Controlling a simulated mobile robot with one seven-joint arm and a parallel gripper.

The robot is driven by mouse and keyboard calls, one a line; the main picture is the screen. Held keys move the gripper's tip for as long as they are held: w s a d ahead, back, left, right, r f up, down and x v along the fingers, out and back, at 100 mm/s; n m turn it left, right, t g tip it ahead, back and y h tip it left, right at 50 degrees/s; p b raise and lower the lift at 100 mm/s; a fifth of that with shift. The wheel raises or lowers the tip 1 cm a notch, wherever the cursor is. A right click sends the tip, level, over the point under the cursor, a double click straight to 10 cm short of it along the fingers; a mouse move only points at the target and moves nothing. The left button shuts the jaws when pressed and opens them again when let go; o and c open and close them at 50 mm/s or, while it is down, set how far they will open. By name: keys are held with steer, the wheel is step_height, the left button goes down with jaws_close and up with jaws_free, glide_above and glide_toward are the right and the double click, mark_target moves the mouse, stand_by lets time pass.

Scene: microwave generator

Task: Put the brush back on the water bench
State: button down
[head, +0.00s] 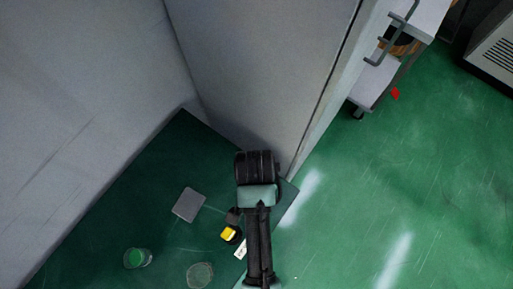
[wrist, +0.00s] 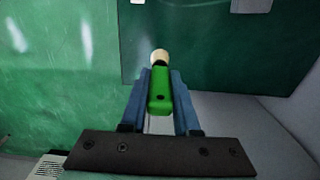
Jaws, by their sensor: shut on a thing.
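The brush (wrist: 160,92) has a green handle and a cream-coloured tip, and it shows in the wrist view. My gripper (wrist: 160,78) is shut on its handle, with a blue finger on either side. The cream tip sticks out beyond the fingers, over the edge of a dark green surface. This surface looks like the bench top (head: 150,190) in the head view, and it also shows in the wrist view (wrist: 205,65). In the head view my arm lies over the bench's right part, and the brush cannot be made out. The height of the brush above the bench is unclear.
The bench holds a grey square plate (head: 188,205), a yellow item (head: 229,234), a green-topped jar (head: 138,258) and a clear glass (head: 199,275). A grey wall (head: 265,65) stands behind it. Green floor (head: 420,180) lies open to the right, with a white shelf cart (head: 375,82) further back.

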step_height(320, 180, down, 7)
steer(key=shift+s+f, duration=0.1)
steer(key=shift+s, duration=0.05)
steer(key=c, duration=0.7)
jaws_free()
steer(key=shift+o, duration=0.2)
step_height(320, 180, up, 12)
steer(key=shift+a+r, duration=0.1)
steer(key=shift+s, duration=0.15)
